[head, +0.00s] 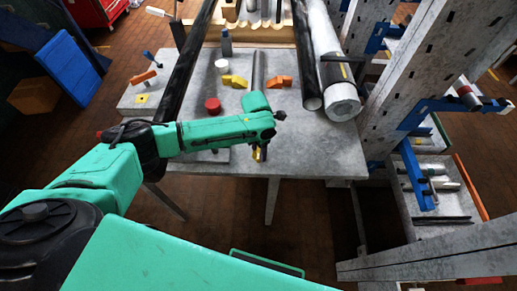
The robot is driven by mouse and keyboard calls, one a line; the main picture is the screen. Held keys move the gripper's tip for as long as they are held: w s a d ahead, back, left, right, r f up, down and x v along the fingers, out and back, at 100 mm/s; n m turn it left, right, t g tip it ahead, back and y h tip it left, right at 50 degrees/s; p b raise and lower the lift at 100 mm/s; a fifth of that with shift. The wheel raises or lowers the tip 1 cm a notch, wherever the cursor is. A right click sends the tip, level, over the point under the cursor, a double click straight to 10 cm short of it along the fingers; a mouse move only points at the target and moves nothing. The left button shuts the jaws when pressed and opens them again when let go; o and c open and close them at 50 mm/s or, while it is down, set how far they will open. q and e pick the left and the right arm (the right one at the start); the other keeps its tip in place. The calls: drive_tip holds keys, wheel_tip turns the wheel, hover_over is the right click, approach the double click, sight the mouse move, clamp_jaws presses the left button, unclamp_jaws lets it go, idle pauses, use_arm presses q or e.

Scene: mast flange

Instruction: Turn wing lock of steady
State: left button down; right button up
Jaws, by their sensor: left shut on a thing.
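My left arm reaches in from the left over the grey table, its wrist pointing down. My left gripper (261,152) is small in the view and largely hidden under the green wrist. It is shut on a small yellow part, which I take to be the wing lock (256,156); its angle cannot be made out. Most of the steady is hidden by my arm. My right gripper is not in view.
A red knob (213,104) and a white cylinder (222,66) stand on the table (310,150) beyond my forearm. A long black bar (187,60) slants past on the left. Grey and dark tubes (331,60) lie to the right, near a perforated rack (400,80).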

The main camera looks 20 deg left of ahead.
use_arm(q)
drive_tip(key=c, duration=0.8)
unclamp_jaws()
drive_tip(key=shift+a, duration=0.15)
drive_tip(key=shift+w+a, duration=0.1)
drive_tip(key=r+p, duration=0.5)
drive_tip(key=shift+w+r, duration=0.15)
drive_tip(key=shift+w, duration=0.05)
drive_tip(key=shift+s+a, duration=0.1)
drive_tip(key=shift+s, duration=0.2)
drive_tip(key=shift+w+f, duration=0.2)
